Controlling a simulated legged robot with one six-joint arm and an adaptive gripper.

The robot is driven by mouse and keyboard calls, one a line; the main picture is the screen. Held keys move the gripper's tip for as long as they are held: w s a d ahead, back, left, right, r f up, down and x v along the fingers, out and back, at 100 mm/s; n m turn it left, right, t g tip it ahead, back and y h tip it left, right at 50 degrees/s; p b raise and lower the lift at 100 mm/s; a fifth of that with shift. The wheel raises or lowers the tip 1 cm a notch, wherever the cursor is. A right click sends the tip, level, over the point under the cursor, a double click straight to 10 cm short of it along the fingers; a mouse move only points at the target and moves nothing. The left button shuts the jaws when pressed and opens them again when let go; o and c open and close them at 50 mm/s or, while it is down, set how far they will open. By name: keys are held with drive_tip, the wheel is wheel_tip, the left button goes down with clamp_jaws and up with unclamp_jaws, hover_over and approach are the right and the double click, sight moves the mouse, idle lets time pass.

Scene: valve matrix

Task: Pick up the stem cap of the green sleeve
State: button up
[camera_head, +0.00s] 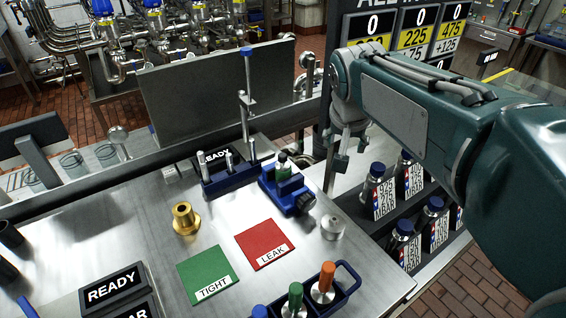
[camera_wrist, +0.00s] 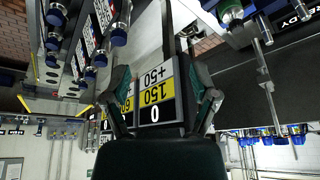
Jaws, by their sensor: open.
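A green and blue part (camera_wrist: 231,12) shows at the wrist view's top edge.
A blue stand (camera_head: 228,178) with a tall silver post rises left of the vise. A brass fitting (camera_head: 185,218), green TIGHT pad (camera_head: 208,274) and red LEAK pad (camera_head: 265,244) lie on the bench. A blue rack (camera_head: 345,290) holds colored handles. Bottles (camera_head: 380,192) stand at right.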

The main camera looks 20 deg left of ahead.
approach(282, 155)
drive_tip(key=x, duration=0.4)
drive_tip(key=shift+w+d+f, duration=0.2)
drive_tip(key=shift+f, duration=0.1)
drive_tip(key=x, duration=0.5)
drive_tip(key=shift+w+a+f, duration=0.15)
drive_tip(key=shift+a+f, duration=0.05)
drive_tip(key=shift+f, duration=0.15)
clamp_jaws()
